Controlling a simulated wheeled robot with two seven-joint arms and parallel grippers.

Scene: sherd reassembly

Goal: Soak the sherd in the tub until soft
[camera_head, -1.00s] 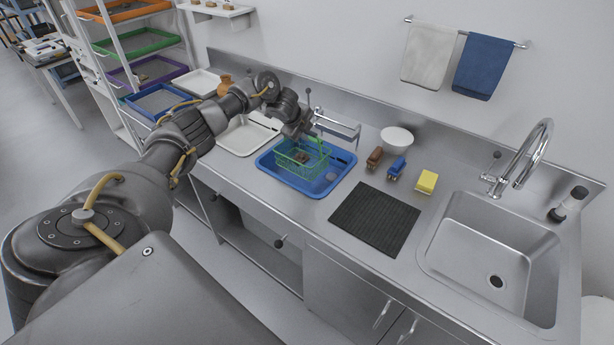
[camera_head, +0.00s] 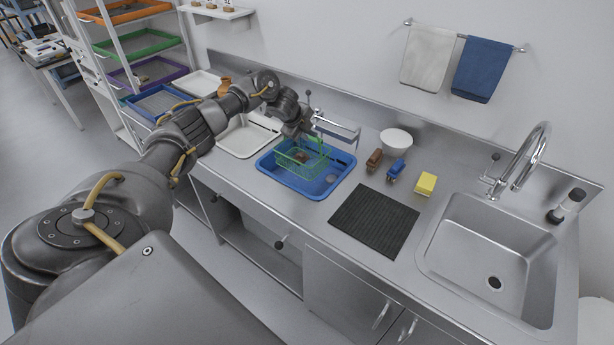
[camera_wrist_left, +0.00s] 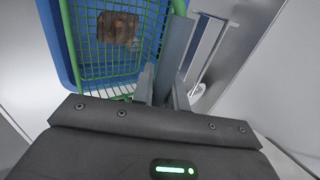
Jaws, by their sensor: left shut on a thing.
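The blue tub (camera_head: 318,192) stands on the steel counter, and its rim shows in the left wrist view (camera_wrist_left: 60,45). A green wire basket (camera_head: 296,160) is inside the tub. A brown sherd (camera_wrist_left: 118,29) lies in the basket; it also shows small in the head view (camera_head: 302,156). The fingers show beside the basket in the left wrist view (camera_wrist_left: 163,88). The water level cannot be told. My right gripper is not in view.
A dark ribbed mat (camera_head: 374,220), a brown brush (camera_head: 374,160), a blue brush (camera_head: 396,169), a yellow sponge (camera_head: 426,184) and a white bowl (camera_head: 396,141) are right of the tub. The sink (camera_head: 490,255) is farther right. A white tray (camera_head: 240,142) is left.

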